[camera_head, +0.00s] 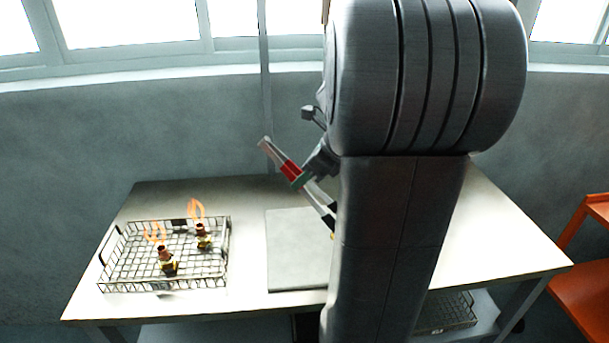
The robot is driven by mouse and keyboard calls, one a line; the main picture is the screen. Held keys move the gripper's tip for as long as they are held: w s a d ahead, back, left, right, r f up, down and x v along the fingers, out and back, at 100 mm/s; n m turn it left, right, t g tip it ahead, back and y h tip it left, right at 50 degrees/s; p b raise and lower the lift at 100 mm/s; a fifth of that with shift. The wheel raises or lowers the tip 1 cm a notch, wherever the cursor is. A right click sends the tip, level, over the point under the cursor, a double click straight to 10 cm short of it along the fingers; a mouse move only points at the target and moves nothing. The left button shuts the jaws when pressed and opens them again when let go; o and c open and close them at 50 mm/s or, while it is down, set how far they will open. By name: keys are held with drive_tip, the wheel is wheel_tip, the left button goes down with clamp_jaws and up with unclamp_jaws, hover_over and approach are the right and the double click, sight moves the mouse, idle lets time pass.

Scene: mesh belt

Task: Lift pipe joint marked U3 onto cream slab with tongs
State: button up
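My gripper (308,174) is seen from behind, above the table, and looks shut on the tongs. The tongs (277,155) are slanted, with red and green bands and a grey upper-left end. Their lower-right part runs down toward the slab and is partly hidden by my arm. Two brass-coloured pipe joints stand in the wire basket, one nearer (167,262) and one farther right (203,239). I cannot read any mark on them. The pale slab (292,262) lies flat right of the basket; its visible part is bare, its right side hidden by my arm.
The wire basket (112,288) has low walls around the joints. Orange flame-like shapes (196,209) rise above the joints. The pale table (500,245) is clear on the right. An orange stand (585,285) is at far right. My arm blocks the middle.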

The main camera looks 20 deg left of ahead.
drive_tip(key=shift+r, duration=0.1)
wheel_tip(320, 180, up, 10)
drive_tip(key=p, duration=1.1)
